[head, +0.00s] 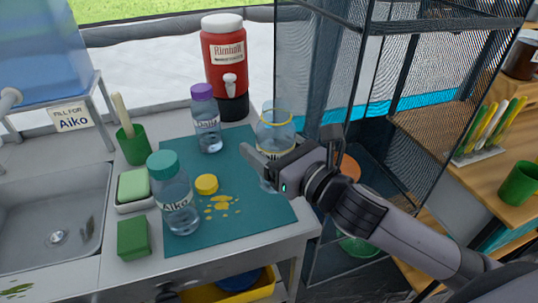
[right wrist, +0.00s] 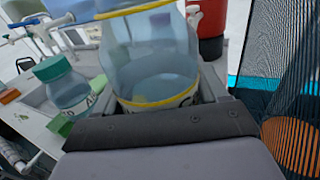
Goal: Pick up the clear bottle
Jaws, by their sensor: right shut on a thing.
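The clear bottle (head: 275,124) is an open, see-through bottle with a yellow ring at its rim and a label with a yellow edge. It is upright at the right edge of the teal mat (head: 240,222). My right gripper (head: 289,150) is shut around its body, hiding part of the lower half. In the right wrist view the bottle (right wrist: 155,55) fills the space between the fingers. I cannot tell whether its base touches the mat. My left gripper is not in view.
A teal-capped "Aiko" bottle (head: 176,202), a purple-capped bottle (head: 207,125), a loose yellow cap (head: 206,184) and yellow spots are on the mat. A red drink cooler (head: 225,72) stands behind. A mesh rack (head: 395,75) is close on the right.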

